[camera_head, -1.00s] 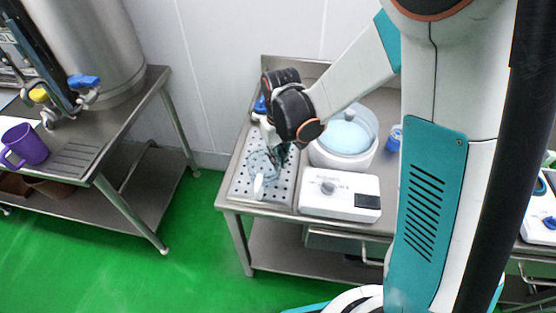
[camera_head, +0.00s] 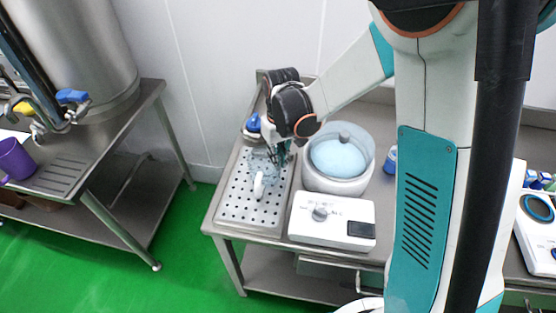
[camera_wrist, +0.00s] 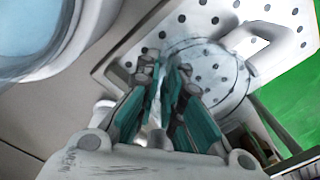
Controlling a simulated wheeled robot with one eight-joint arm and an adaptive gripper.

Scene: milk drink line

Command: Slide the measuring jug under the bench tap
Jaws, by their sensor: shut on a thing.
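The measuring jug (camera_head: 264,164), clear with a white handle (camera_head: 259,187), stands on the perforated steel tray (camera_head: 235,205). Its handle points toward the tray's front. My gripper (camera_head: 284,152) is at the jug's right side, shut on its wall. In the wrist view, my gripper's teal fingers (camera_wrist: 172,78) meet at the clear jug (camera_wrist: 228,80), with the white handle (camera_wrist: 262,38) beyond. A blue-topped fitting (camera_head: 253,122), which looks like the bench tap, is at the tray's back left, behind the jug. Its spout cannot be made out.
A white round pot with a clear lid (camera_head: 340,160) stands close right of my gripper. A white control box (camera_head: 332,218) is in front of it. Another bench on the left holds a steel tank (camera_head: 75,45), a blue-handled valve (camera_head: 72,96) and a purple mug (camera_head: 15,160).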

